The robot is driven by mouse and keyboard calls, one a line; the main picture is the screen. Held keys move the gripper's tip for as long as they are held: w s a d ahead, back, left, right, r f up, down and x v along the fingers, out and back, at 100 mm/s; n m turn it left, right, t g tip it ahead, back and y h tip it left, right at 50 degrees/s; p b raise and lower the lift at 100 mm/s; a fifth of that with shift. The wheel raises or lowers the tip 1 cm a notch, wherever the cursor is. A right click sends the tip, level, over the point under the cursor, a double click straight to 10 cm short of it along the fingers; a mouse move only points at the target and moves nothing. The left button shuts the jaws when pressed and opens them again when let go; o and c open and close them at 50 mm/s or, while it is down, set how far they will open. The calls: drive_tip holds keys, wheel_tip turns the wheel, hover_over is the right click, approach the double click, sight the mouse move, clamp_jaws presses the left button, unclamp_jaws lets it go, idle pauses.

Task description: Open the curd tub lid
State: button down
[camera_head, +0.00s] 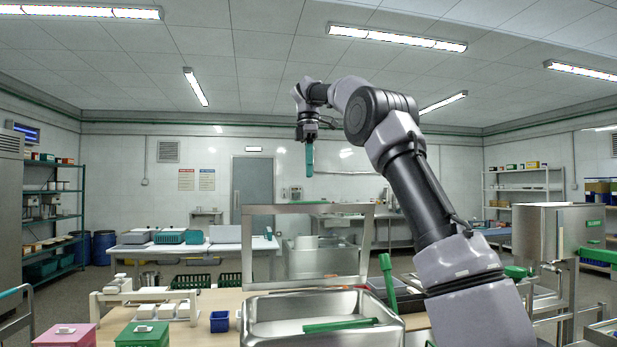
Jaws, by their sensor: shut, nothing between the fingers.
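A stainless steel tub (262,328), which looks like the curd tub, sits at the front edge of the wooden table. A metal-rimmed frame or clear panel (308,209) stands upright behind its rear edge and looks like its lid, raised. The room shows through its middle.
A green handle (387,274) rises just right of the tub. A blue cup (219,321), a green box (143,335), a pink box (68,336) and a white rack (115,297) with white blocks stand to the left. A steel tank (540,235) stands at right.

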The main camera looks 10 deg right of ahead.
drive_tip(key=w+r+m+t, duration=0.1)
drive_tip(key=w+m+t, duration=0.45)
drive_tip(key=m, duration=1.15)
drive_tip(key=x, duration=1)
drive_tip(key=s, duration=0.4)
drive_tip(key=shift+s+d+f, duration=0.1)
drive_tip(key=shift+d, duration=0.1)
